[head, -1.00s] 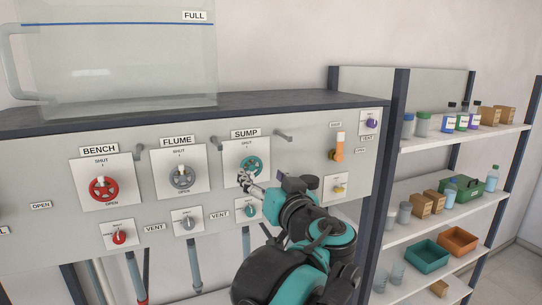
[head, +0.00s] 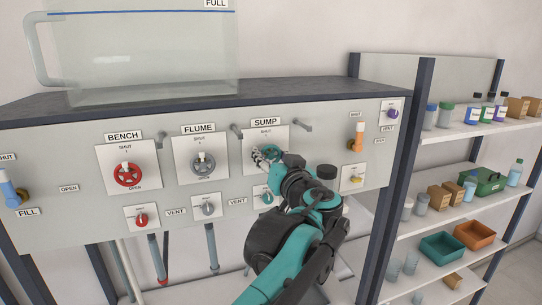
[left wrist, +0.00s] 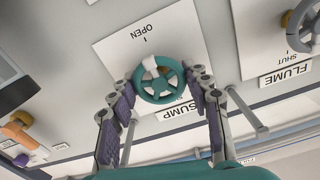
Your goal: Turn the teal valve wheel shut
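The teal valve wheel (left wrist: 158,94) sits on a white plate (left wrist: 113,53) under the SUMP label (head: 265,122). Its white mark (left wrist: 151,64) is on the side towards the word OPEN. My left gripper (left wrist: 161,86) is open, with one finger on each side of the wheel. I cannot tell whether the fingers touch the rim. In the head view my left gripper (head: 265,157) is in front of the SUMP plate and hides most of the wheel. My right gripper is not in view.
The red BENCH wheel (head: 127,175) and grey FLUME wheel (head: 204,164) are left on the same panel. Small vent valves sit below, including a teal one (head: 264,197). A peg (head: 302,126) juts out beside the SUMP plate. Shelves (head: 440,214) stand at right.

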